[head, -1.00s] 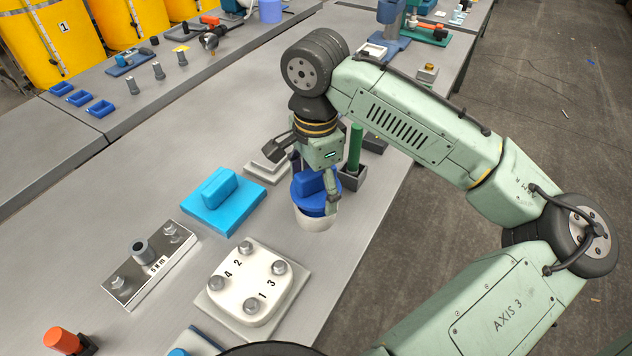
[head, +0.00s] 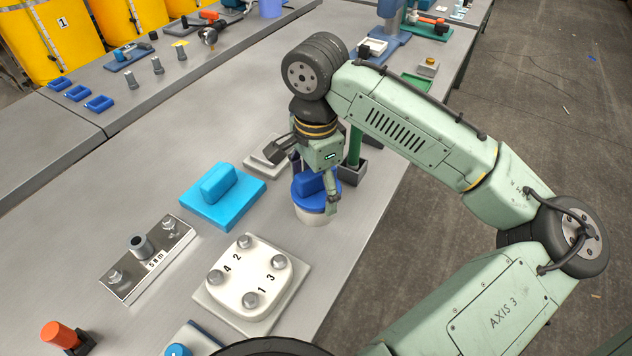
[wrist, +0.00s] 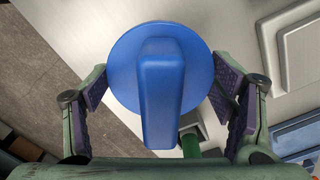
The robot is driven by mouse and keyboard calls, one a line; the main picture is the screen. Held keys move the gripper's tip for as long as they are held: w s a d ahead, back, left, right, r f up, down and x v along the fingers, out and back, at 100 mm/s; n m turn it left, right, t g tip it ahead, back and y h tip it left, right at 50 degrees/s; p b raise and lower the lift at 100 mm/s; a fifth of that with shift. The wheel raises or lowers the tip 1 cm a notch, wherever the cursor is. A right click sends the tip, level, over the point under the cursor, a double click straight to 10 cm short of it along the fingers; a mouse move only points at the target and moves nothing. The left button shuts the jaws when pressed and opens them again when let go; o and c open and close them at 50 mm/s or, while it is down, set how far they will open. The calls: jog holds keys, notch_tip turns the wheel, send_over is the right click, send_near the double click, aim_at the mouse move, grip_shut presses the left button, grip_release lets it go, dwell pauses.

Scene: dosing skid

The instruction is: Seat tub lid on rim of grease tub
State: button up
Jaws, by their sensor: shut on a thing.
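The tub lid (head: 306,192) is a round blue disc with a raised blue grip bar. It is right over the pale grease tub (head: 313,218) near the table's right edge. My gripper (head: 316,186) points down, shut on the lid, with one finger showing at its right side. In the wrist view the lid (wrist: 126,68) lies between the two finger pads of my gripper (wrist: 161,90), which are at its outer edge. The lid hides the tub there. I cannot tell whether the lid rests fully on the rim.
A green post (head: 354,147) in a dark block stands close behind the tub. A light-blue block with a handle (head: 222,195) lies to the left. A white bolted plate (head: 252,280) is in front, and a metal bracket (head: 148,262) is front left. Bare table lies between.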

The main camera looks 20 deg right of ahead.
jog(key=shift+f, duration=0.55)
jog(key=o, duration=1.3)
notch_tip(320, 180, up, 12)
jog(key=shift+r, duration=0.1)
